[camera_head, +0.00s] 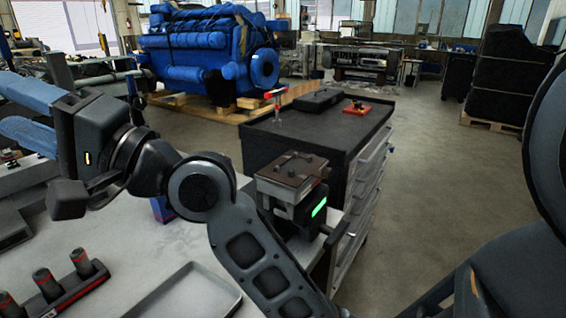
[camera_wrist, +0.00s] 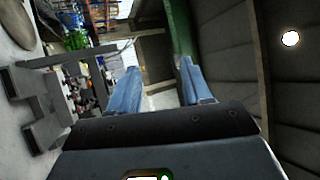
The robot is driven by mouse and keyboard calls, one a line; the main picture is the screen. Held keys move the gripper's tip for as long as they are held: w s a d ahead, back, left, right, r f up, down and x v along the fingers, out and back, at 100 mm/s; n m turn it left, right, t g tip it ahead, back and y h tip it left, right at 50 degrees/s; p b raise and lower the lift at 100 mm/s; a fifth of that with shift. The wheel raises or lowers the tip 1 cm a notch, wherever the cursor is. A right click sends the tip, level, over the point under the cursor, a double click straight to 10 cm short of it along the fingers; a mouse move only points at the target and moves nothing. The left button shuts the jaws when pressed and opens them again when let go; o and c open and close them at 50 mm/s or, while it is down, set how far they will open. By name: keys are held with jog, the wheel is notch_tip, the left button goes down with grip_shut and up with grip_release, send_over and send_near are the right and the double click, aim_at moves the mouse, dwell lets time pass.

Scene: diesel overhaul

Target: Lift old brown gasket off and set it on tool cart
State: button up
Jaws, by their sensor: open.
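The tool cart (camera_head: 262,138) has a black top and grey drawers. My gripper (camera_head: 10,106) is at the left edge of the head view, well left of the gasket and apart from it. Its two blue fingers are spread, with nothing between them. The wrist view shows the fingers (camera_wrist: 158,70) open and empty, with no gasket in sight.
A black case (camera_head: 315,102), a red part (camera_head: 357,108) and a red-handled tool (camera_head: 277,97) are on the cart, with bare top nearer. A black unit with a green light (camera_head: 318,207) sits by the block. The grey bench holds an empty tray (camera_head: 190,296) and a rack of dark cylinders (camera_head: 82,264).

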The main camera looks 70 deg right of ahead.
notch_tip(320, 180, up, 4)
jog(key=f+n+g+y, duration=0.1)
jog(key=n+g+y, duration=0.1)
jog(key=y, duration=0.1)
jog(key=m+g+h+p, duration=0.6)
jog(key=m+g+h, duration=0.5)
jog(key=g, duration=0.8)
send_over(328, 168)
jog(key=f, duration=1.2)
jog(key=shift+w+a+f, duration=0.1)
jog(key=shift+w+a, duration=0.1)
jog(key=shift+w, duration=0.05)
jog(key=shift+s+d+f+g+b, duration=0.2)
jog(key=shift+s+g+b, duration=0.1)
jog(key=shift+b, duration=0.15)
jog(key=shift+f+b, duration=0.3)
jog(key=shift+f, duration=0.1)
notch_tip(328, 168, down, 7)
jog(key=b, duration=0.6)
jog(key=shift+r+b, duration=0.2)
jog(key=shift+b, duration=0.1)
